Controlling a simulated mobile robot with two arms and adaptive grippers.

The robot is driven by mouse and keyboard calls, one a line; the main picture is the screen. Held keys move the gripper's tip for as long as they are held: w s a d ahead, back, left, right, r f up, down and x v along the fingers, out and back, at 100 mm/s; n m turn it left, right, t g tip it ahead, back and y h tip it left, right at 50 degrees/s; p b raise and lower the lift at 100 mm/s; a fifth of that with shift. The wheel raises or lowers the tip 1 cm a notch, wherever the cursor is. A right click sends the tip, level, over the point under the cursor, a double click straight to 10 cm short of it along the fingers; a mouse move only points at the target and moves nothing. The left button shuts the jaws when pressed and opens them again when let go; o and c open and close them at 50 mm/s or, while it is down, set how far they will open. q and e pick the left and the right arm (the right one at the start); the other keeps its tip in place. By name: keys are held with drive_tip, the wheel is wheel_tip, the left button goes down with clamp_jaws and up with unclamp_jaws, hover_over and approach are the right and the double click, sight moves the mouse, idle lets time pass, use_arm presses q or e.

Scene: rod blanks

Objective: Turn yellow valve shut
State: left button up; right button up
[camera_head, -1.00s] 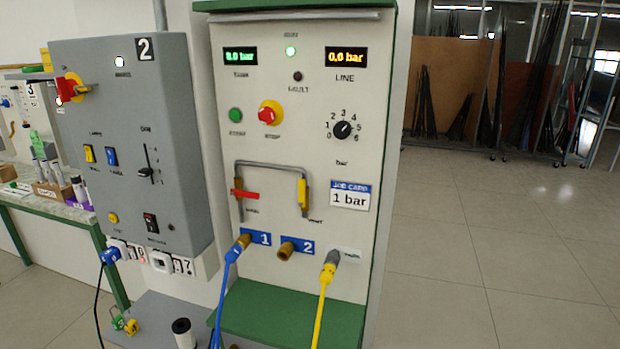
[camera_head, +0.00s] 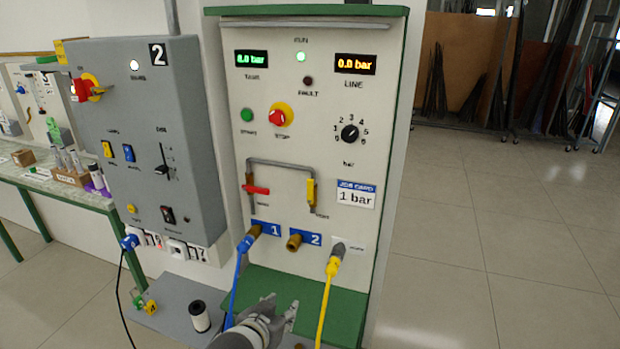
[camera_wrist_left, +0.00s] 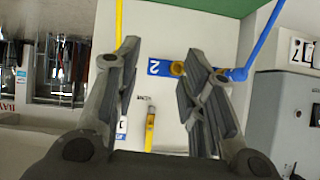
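The yellow valve handle (camera_head: 311,192) is on the right leg of the grey pipe on the white panel (camera_head: 270,210). It stands upright, in line with the pipe leg. It also shows in the left wrist view (camera_wrist_left: 150,130), below the blue label 2 and seen between my fingers. My left gripper (camera_head: 281,305) is low in front of the panel's green shelf, below the valve and apart from it. In the left wrist view its fingers (camera_wrist_left: 162,52) are spread and empty. My right gripper is not in view.
A red handle (camera_head: 256,190) lies crosswise on the pipe's left leg. Below it are the blue hose (camera_head: 235,285), a brass port at label 2 (camera_head: 294,242) and the yellow cable (camera_head: 325,300). The stop button (camera_head: 278,117) and dial (camera_head: 349,133) are above. A grey cabinet (camera_head: 150,140) stands left.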

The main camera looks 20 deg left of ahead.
sight(310, 183)
use_arm(q)
drive_tip(key=w+a+r+t, duration=0.1)
drive_tip(key=w+r+t, duration=0.6)
drive_tip(key=w+r, duration=1)
drive_tip(key=shift+h, duration=0.3)
drive_tip(key=w, duration=0.2)
drive_tip(key=w+r+p, duration=0.1)
drive_tip(key=w, duration=0.1)
drive_tip(key=w+p, duration=0.1)
drive_tip(key=w, duration=0.2)
drive_tip(key=shift+r, duration=0.15)
drive_tip(key=shift+w+p, duration=0.4)
drive_tip(key=shift+w, duration=0.65)
drive_tip(key=shift+c, duration=0.3)
clamp_jaws()
